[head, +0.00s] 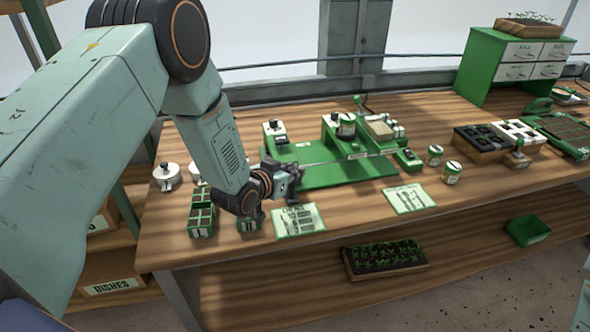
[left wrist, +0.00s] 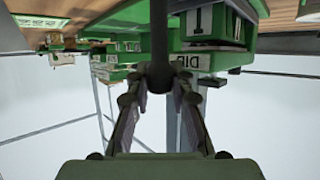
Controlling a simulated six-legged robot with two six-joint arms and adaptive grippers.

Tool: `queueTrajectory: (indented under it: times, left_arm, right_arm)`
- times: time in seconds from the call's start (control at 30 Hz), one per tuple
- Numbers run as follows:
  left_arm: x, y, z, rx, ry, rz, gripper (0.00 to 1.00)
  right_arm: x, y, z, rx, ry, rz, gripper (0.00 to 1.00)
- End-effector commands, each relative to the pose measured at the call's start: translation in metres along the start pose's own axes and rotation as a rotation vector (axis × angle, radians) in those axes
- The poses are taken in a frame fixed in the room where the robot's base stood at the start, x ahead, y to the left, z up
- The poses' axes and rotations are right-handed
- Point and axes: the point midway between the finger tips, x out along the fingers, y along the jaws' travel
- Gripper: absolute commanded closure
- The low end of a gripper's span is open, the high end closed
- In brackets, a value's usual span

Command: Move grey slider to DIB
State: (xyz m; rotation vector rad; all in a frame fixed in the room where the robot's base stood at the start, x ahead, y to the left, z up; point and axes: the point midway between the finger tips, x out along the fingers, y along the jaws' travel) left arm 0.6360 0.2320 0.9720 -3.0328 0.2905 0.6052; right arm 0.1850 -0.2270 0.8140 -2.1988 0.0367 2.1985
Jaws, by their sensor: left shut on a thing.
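My left gripper (head: 287,180) is at the left end of the green tray seeder (head: 340,183), low over the bench. In the left wrist view its two fingers (left wrist: 160,82) close on a dark grey upright bar (left wrist: 160,38), which looks like the grey slider; its far end is hidden. A green block with a DIB label (left wrist: 180,63) is just right of the fingertips there, close to the bar. I cannot tell whether the bar touches it. In the head view the gripper hides the slider and the label. My right gripper is out of view.
A green cell tray (head: 201,222) and printed cards (head: 298,219) lie near the bench's front edge. White-lidded pots (head: 166,177) stand left of the arm. Jars (head: 452,172) and seedling trays (head: 480,152) are to the right. The front right of the bench is clear.

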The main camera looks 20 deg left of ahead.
Motion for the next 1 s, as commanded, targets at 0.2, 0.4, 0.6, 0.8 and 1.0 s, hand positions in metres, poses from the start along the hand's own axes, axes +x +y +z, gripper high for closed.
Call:
queueTrajectory:
  times: [0.2,0.4,0.6,0.8,1.0]
  left_arm:
    - [-0.0037,-0.0041,0.0003,0.001,0.003,0.0,1.0]
    - [-0.0051,-0.0056,0.0014,0.001,0.002,-0.001,1.0]
    - [-0.006,-0.0069,0.0023,0.0,0.001,-0.003,1.0]
    - [-0.0066,-0.0076,0.0027,-0.001,0.0,-0.003,0.65]
    - [-0.0063,-0.0069,0.0024,0.0,0.001,-0.001,0.54]
  right_arm:
    - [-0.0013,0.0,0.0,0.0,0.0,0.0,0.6]
    - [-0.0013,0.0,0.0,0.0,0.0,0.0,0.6]
    - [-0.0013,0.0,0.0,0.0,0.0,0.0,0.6]
    - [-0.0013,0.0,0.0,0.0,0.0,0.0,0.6]
    - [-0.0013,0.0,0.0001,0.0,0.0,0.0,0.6]
